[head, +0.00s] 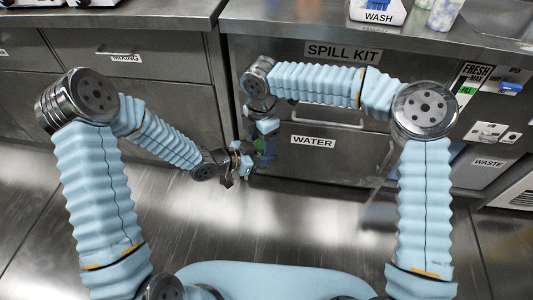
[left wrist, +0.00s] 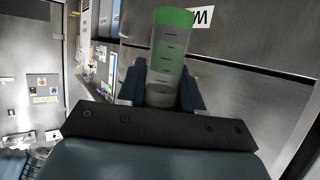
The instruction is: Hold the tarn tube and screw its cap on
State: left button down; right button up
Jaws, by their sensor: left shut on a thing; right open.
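A clear tube (left wrist: 167,62) with dark graduation marks and a green top end (left wrist: 176,17) stands between the fingers of my left gripper (left wrist: 163,92) in the left wrist view. My left gripper (head: 245,163) is shut on the tube. In the head view a small patch of green (head: 264,146) shows beside it, mostly hidden by the grippers. My right gripper (head: 265,143) is open, reaching down just above and beside the left one. I cannot tell whether the green end is a separate cap or whether the right fingers touch it.
Steel drawers labelled WATER (head: 313,142) and SPILL KIT (head: 343,51) stand just behind my grippers. The counter above holds a WASH container (head: 378,12) and a bottle (head: 444,14). A WASTE bin (head: 487,163) is at the right. The floor (head: 190,225) in front is clear.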

jog(key=shift+f, duration=0.15)
jog(key=shift+c, duration=0.3)
jog(key=c, duration=1)
jog(key=m, duration=0.3)
jog(key=shift+m, duration=0.3)
jog(key=o, duration=1.1)
jog(key=shift+o, duration=0.2)
jog(key=shift+r, duration=2.3)
jog(key=shift+r+n, duration=1.7)
jog(key=shift+n, duration=0.1)
jog(key=shift+c, duration=0.4)
